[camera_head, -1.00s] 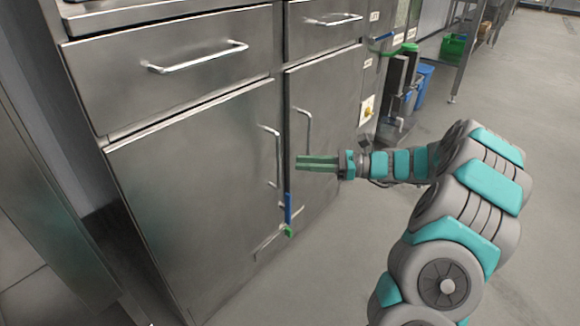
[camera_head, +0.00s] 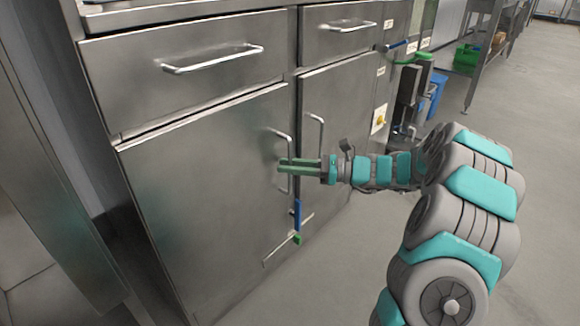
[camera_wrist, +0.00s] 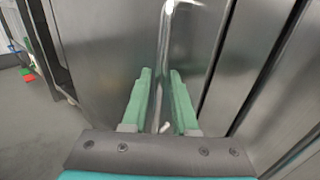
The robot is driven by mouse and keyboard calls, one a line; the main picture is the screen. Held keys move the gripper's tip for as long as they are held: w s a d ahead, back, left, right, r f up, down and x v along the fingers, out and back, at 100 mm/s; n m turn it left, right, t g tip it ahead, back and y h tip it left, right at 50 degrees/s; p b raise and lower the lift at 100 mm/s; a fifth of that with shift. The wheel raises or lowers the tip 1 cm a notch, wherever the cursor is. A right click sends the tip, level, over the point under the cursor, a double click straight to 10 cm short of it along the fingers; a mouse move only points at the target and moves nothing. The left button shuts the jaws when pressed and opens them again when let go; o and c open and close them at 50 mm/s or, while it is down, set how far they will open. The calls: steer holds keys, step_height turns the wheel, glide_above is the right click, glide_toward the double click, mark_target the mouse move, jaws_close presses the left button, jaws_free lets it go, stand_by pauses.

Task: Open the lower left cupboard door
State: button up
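The lower left cupboard door (camera_head: 205,180) is a large steel panel, shut flush in its frame. Its vertical bar handle (camera_head: 289,145) is near the door's right edge. My gripper (camera_head: 282,165), with two green fingers, reaches in from the right at the height of this handle and hides part of it. In the wrist view the handle (camera_wrist: 163,65) runs between the two fingers (camera_wrist: 159,75), with a gap visible beside it. The fingers are apart, not clamped on the bar.
The right cupboard door (camera_head: 345,120) has its own vertical handle (camera_head: 320,130) close by. Drawers (camera_head: 190,70) with bar handles are above. A blue and green item (camera_head: 297,215) hangs low between the doors. The floor (camera_head: 500,130) to the right is open.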

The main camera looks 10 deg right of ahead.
jaws_close()
stand_by(1.3)
